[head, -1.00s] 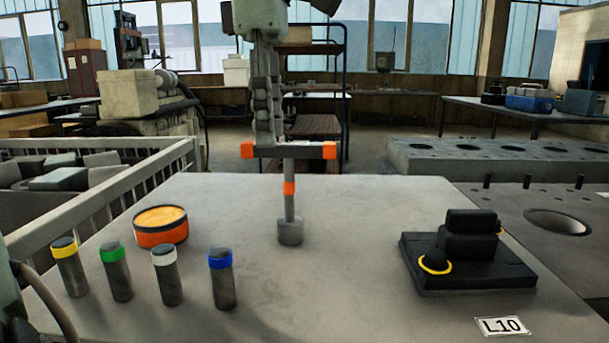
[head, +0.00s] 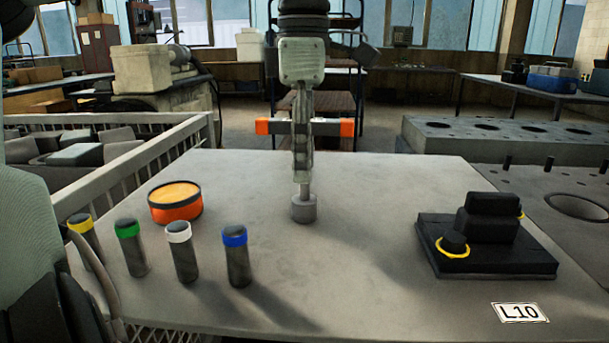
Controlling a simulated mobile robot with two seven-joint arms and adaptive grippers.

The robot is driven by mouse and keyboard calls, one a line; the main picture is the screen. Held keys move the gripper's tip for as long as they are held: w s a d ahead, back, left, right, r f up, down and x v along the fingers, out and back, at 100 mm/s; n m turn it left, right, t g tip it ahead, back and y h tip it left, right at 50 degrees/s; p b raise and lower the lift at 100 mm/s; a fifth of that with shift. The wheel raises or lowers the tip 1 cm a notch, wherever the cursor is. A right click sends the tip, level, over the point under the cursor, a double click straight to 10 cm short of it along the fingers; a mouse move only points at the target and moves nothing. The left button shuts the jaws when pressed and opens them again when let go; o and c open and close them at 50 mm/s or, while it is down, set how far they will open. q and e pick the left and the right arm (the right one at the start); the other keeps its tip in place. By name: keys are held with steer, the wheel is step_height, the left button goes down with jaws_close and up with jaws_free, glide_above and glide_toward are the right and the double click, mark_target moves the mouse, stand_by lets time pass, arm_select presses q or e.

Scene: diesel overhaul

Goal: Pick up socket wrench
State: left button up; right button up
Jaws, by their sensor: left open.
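The socket wrench (head: 304,209) stands upright on the grey table top. It has a dark crossbar with orange ends and a grey socket at its foot. My left gripper (head: 302,174) points straight down at the wrench. Its fingers reach below the crossbar and cover the middle of the bar and most of the shaft. The gripper is open but seen edge-on, so the gap between its fingers and any contact with the shaft are hidden. My right gripper is not in view.
An orange-rimmed round tin (head: 175,202) and several colour-banded cylinders, one blue-banded (head: 236,258), stand left of the wrench. A black block fixture (head: 487,262) with yellow rings sits at right, above an L10 label (head: 519,312). The table around the socket is clear.

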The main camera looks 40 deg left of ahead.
arm_select(q)
steer(key=shift+c, duration=0.4)
jaws_close()
step_height(320, 180, up, 10)
steer(key=shift+r, duration=0.1)
stand_by(0.6)
steer(key=c, duration=0.7)
jaws_free()
jaws_close()
